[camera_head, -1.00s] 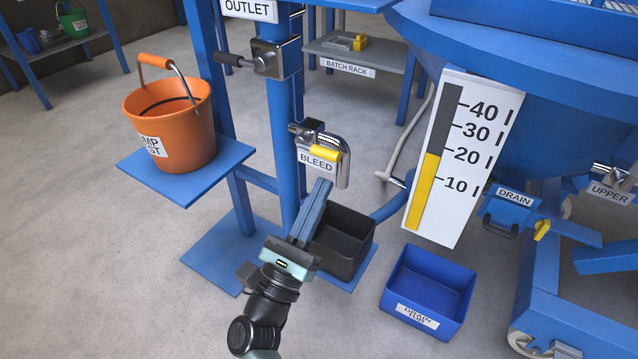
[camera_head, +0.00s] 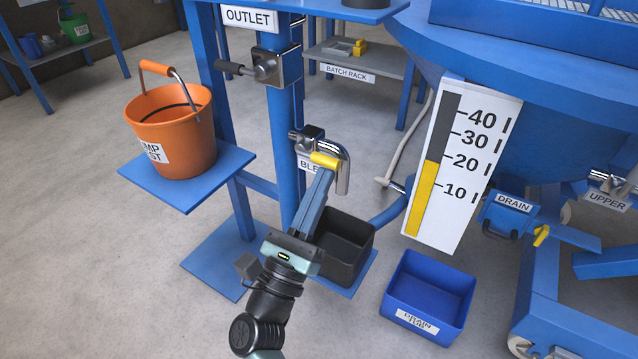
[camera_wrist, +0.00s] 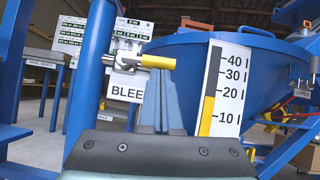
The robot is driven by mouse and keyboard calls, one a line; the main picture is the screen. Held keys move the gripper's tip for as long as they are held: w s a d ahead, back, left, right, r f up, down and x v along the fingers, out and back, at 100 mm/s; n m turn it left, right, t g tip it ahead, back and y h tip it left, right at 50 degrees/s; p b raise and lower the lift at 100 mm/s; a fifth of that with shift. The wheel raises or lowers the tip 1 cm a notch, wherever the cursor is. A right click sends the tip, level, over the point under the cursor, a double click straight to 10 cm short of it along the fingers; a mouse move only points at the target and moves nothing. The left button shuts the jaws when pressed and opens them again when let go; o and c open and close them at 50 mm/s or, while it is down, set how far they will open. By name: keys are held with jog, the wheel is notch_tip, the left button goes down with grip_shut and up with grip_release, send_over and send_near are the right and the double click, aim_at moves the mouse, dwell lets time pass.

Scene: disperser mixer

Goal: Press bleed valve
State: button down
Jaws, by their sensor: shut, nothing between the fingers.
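The bleed valve's yellow handle (camera_head: 325,160) sits on a metal fitting with a chrome bent spout (camera_head: 343,172), on the blue post in the head view. The BLEED label (camera_head: 306,166) is partly hidden behind my gripper. My gripper (camera_head: 328,174) is shut and empty, its fingertips just under the yellow handle. Whether they touch it I cannot tell. In the wrist view the yellow handle (camera_wrist: 158,62) points right, just above the tips of my gripper (camera_wrist: 160,75).
A black bin (camera_head: 346,245) stands below the spout. A blue drain bin (camera_head: 428,295) is to its right. An orange bucket (camera_head: 172,130) stands on a blue shelf at left. The level gauge (camera_head: 462,165) is right of the valve.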

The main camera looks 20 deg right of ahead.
jog(key=shift+s+r+n+y+p, duration=0.1)
jog(key=shift+r+n+y+p, duration=0.15)
jog(key=shift+n+y+p, duration=0.4)
jog(key=r+n+y+p, duration=0.2)
jog(key=n+y+p, duration=0.1)
jog(key=n+p, duration=0.4)
jog(key=w+a+r+n+y+p, duration=0.1)
jog(key=r+n+y+p, duration=0.2)
jog(key=n+p, duration=0.3)
jog(key=w+r+n+t+y+p, duration=0.1)
jog(key=n+y+p, duration=0.4)
jog(key=p, duration=0.7)
jog(key=shift+a+r+n, duration=0.2)
jog(key=shift+r+n, duration=0.65)
jog(key=shift+n, duration=0.5)
